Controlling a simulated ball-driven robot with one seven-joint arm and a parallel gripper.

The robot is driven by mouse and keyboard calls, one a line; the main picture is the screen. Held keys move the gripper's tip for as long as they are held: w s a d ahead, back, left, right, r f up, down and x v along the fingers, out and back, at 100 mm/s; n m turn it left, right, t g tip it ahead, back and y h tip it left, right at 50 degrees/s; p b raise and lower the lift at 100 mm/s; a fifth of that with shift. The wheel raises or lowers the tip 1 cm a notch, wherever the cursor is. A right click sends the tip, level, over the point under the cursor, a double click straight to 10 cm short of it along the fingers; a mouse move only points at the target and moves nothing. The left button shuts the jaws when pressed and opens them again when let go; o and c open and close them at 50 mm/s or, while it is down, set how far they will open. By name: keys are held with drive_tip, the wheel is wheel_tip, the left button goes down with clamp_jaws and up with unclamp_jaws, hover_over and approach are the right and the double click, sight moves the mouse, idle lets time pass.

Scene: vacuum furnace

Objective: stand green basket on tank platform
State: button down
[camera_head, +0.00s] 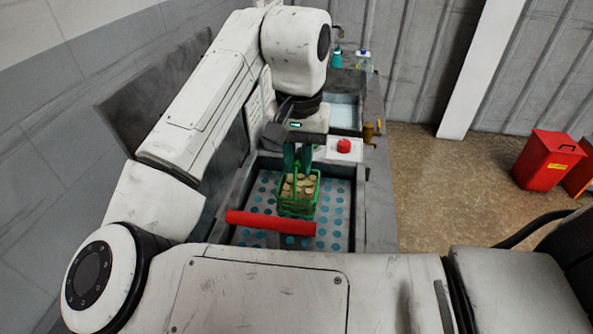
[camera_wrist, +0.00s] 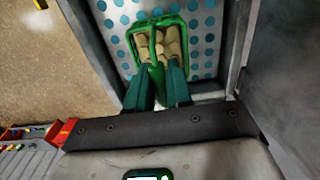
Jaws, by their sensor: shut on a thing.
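The green basket (camera_head: 297,207) holds several tan pieces and looks upright over the tank platform. It also shows in the wrist view (camera_wrist: 153,48), seen from above with its handle towards the camera. The tank platform (camera_head: 336,217) is a light plate with blue round spots, set inside a dark grey tank frame; it also fills the area around the basket in the wrist view (camera_wrist: 207,32). My gripper (camera_head: 298,158) has teal fingers, shut on the basket's handle from above; they also show in the wrist view (camera_wrist: 158,80). I cannot tell whether the basket's bottom touches the platform.
A red bar (camera_head: 270,222) crosses the near part of the tank. A red button (camera_head: 344,146) on a white box and a water basin (camera_head: 345,113) lie beyond. Bottles (camera_head: 363,60) stand at the back. A red bin (camera_head: 546,159) stands on the open floor at right.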

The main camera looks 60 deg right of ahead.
sight(296, 182)
drive_tip(key=shift+w+d+f+p, duration=0.15)
drive_tip(key=shift+f+p, duration=0.1)
drive_tip(key=shift+f, duration=0.7)
drive_tip(key=shift+w+d+f+p, duration=0.1)
drive_tip(key=shift+f+p, duration=0.1)
drive_tip(key=shift+f, duration=0.75)
drive_tip(key=shift+a+f, duration=0.1)
drive_tip(key=c, duration=1)
unclamp_jaws()
wheel_tip(296, 182, up, 12)
drive_tip(key=shift+r+b, duration=0.1)
drive_tip(key=shift+b, duration=0.45)
